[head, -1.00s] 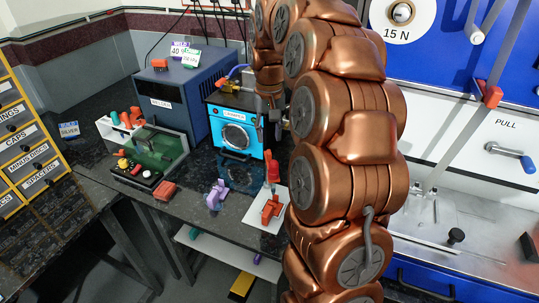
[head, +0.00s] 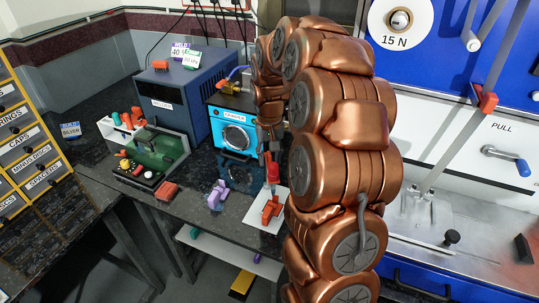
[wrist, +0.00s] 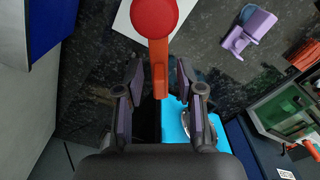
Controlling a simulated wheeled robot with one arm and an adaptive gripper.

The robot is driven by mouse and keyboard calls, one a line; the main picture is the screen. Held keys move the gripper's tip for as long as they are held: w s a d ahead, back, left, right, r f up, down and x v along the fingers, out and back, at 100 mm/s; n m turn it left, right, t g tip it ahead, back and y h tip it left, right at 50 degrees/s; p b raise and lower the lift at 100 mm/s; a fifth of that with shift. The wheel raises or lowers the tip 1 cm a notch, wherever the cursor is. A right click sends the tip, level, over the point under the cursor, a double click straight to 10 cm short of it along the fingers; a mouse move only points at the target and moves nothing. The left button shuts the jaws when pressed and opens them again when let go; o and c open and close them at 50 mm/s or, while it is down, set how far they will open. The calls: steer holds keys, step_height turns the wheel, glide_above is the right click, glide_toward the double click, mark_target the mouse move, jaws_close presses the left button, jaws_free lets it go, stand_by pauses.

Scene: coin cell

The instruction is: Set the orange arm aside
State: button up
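The orange arm (wrist: 159,72) with a round red knob (wrist: 153,17) shows in the wrist view, its near end between my open fingers with a gap on each side. In the head view an orange piece (head: 271,211) with a red upright part (head: 272,172) stands on a white plate (head: 258,220). My gripper (wrist: 159,80) is open and points down. In the head view my gripper (head: 267,147) is just above the red part, partly hidden by my own arm; contact cannot be told.
A light-blue crimper (head: 235,135) stands just behind. A green-walled tray (head: 160,150) is at left. The blue press (head: 445,65) stands right.

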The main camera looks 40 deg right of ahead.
jaws_close()
stand_by(0.6)
